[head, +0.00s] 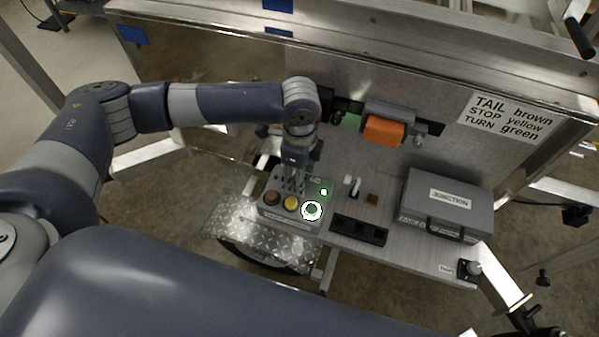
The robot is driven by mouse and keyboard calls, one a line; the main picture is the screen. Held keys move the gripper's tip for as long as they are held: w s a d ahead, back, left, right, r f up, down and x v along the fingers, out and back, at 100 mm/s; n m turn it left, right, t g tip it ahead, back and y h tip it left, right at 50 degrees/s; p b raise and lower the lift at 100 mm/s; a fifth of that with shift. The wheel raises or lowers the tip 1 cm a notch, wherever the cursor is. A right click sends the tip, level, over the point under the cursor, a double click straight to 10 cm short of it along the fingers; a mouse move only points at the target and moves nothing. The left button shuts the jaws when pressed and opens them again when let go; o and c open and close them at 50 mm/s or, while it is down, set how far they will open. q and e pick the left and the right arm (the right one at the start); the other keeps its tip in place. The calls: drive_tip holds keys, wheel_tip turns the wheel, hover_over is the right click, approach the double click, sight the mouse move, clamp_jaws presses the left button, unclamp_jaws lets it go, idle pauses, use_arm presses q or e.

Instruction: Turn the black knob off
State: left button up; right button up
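A small black knob (468,269) with a pale grey tip sits at the right front corner of the metal shelf, beside a small white label too small to read. A grey control box (287,220) at the middle carries a dark red button (272,198), a yellow button (291,203) and a brightly lit white-green button (312,210). A small green light (324,191) glows behind them. My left gripper (293,186) points down over the back of this box, well left of the black knob. Its fingertips are small, and their opening and any contact are unclear. My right gripper is out of view.
A grey junction box (448,202) stands at the shelf's right, with a black slotted block (359,231) left of it. A white toggle (352,185) stands behind the block. An orange-fronted unit (384,130) is on the upright metal panel behind. Bare shelf (410,254) lies before the junction box.

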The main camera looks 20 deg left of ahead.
use_arm(q)
drive_tip(key=c, duration=1.1)
drive_tip(key=shift+r+n+p, duration=0.15)
drive_tip(key=shift+n+p, duration=0.15)
drive_tip(key=shift+p, duration=0.4)
drive_tip(key=n+p, duration=0.2)
drive_tip(key=p, duration=0.2)
drive_tip(key=n+p, duration=0.3)
drive_tip(key=p, duration=0.2)
drive_tip(key=shift+s+d+r, duration=0.1)
drive_tip(key=shift+r, duration=0.1)
drive_tip(key=n+p, duration=0.8)
drive_tip(key=p, duration=0.1)
drive_tip(key=shift+f+n, duration=0.15)
drive_tip(key=shift+n, duration=0.15)
drive_tip(key=shift+f+n+p, duration=0.2)
drive_tip(key=shift+n+p, duration=1.3)
drive_tip(key=shift+n, duration=0.4)
